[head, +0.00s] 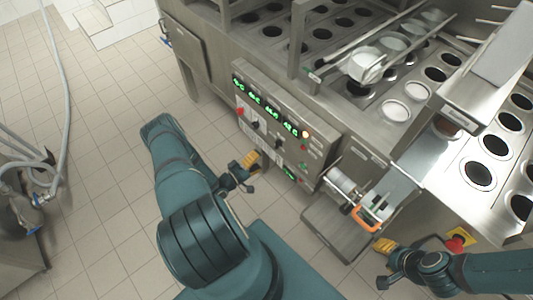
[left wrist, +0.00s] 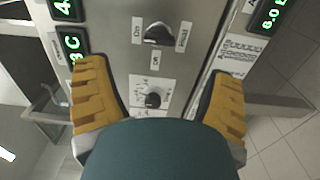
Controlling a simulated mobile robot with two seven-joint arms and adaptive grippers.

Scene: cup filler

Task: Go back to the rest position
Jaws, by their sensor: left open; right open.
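My left gripper (head: 250,160) is in front of the lower part of the machine's control panel (head: 262,112), with its yellow fingers apart and nothing between them. In the left wrist view the left gripper (left wrist: 158,100) shows its two yellow fingers wide apart.
The steel cup filler (head: 340,95) has rows of round holes and white cups (head: 368,66). An orange handle (head: 366,218) and a red emergency button (head: 455,244) are near my right gripper. A hose (head: 65,100) lies at the left. Tiled floor (head: 100,190) is clear between.

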